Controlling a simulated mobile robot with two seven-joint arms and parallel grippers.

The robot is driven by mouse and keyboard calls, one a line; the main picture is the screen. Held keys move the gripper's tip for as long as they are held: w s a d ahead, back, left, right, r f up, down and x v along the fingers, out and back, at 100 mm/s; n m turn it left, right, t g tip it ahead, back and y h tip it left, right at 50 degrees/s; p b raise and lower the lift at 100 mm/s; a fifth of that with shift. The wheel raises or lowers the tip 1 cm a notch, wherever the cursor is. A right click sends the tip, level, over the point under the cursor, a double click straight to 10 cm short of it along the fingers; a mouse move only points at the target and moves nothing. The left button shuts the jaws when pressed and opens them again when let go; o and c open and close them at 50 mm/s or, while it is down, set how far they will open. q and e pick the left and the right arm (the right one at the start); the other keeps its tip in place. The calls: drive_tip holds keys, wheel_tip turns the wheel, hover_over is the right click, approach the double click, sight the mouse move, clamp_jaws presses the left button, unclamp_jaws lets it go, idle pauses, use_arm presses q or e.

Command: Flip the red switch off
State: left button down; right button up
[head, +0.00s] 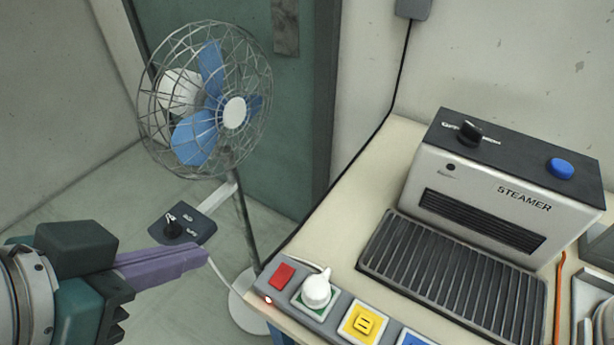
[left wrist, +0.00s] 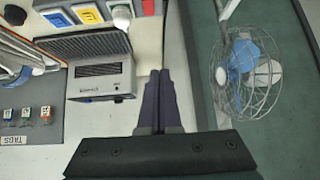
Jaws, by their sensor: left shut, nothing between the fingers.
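The red switch (head: 281,276) sits at the left end of a grey power strip (head: 331,300), near the front-left edge of the table. A small reddish light (head: 268,300) glows beside it. The switch also shows at the top of the left wrist view (left wrist: 148,7). Which way it is tipped is too small to tell. My left gripper (head: 207,256) is shut and empty, its purple fingers together. It is left of the switch, apart from it, and points toward the table side. Its fingers also show in the left wrist view (left wrist: 160,73). My right gripper is not in view.
A white plug (head: 317,289) stands in the green socket beside the switch; yellow (head: 363,323) and blue sockets follow. A steamer (head: 497,197) with a grille (head: 455,278) stands behind. A fan (head: 205,100) with a control box (head: 183,222) stands left, behind my left gripper.

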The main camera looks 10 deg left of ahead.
use_arm(q)
wheel_tip(320, 180, down, 11)
drive_tip(key=w+d+t+h+b, duration=0.1)
drive_tip(key=w+t+b, duration=0.1)
drive_tip(key=b, duration=0.8)
hover_over(283, 268)
drive_tip(key=s+a, duration=0.1)
drive_tip(key=s, duration=0.2)
wheel_tip(283, 268, down, 5)
drive_tip(key=shift+f, duration=0.2)
drive_tip(key=shift+w+d+f+b, duration=0.1)
drive_tip(key=shift+f+b, duration=0.15)
drive_tip(key=shift+f, duration=0.4)
drive_tip(key=shift+w+f+b, duration=0.15)
drive_tip(key=shift+f+b, duration=0.15)
drive_tip(key=shift+f, duration=0.4)
drive_tip(key=shift+w+d+f+b, duration=0.1)
drive_tip(key=shift+f+b, duration=0.15)
drive_tip(key=shift+f, duration=0.4)
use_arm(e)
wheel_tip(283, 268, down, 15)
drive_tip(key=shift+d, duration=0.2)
use_arm(q)
drive_tip(key=shift+a, duration=0.1)
